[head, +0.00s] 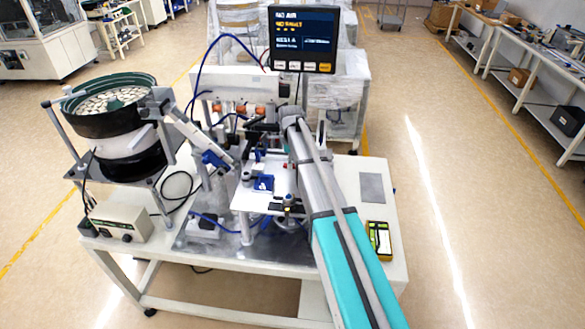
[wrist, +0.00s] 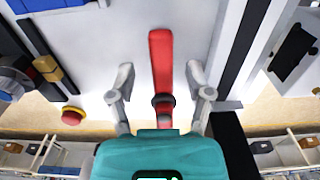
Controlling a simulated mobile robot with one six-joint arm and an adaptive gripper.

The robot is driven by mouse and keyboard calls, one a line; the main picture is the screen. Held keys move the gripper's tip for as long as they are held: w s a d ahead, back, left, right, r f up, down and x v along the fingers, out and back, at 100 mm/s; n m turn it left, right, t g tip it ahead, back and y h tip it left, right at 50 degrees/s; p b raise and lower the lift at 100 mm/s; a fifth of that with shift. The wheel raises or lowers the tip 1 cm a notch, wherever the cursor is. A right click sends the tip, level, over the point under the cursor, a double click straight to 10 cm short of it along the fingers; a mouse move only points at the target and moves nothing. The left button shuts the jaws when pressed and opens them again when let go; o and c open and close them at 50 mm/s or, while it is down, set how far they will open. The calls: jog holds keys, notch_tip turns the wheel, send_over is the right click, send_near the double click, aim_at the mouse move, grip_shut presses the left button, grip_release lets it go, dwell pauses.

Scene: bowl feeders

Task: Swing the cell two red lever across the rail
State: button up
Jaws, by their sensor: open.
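The red lever (wrist: 161,62) shows in the wrist view as a long red bar, with a dark collar near its lower end. My gripper (wrist: 161,82) is open, with one grey finger on each side of the lever. Gaps show between the fingers and the lever, so neither finger appears to touch it. In the head view my arm reaches over the machine table, and I cannot make out the lever or the fingertips there.
A red knob (wrist: 72,116) sits left of my gripper. A dark rail (wrist: 234,52) runs along the right. The bowl feeder (head: 112,112) stands on the left of the table (head: 180,262). A screen (head: 302,38) rises behind. A yellow handheld device (head: 379,240) lies at the right.

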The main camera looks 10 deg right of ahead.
jog(key=shift+f+b, duration=0.45)
jog(key=shift+f, duration=0.2)
jog(key=shift+c, duration=0.3)
grip_shut()
jog(key=shift+d, duration=0.2)
jog(key=shift+s+a, duration=0.1)
jog(key=shift+a, duration=0.1)
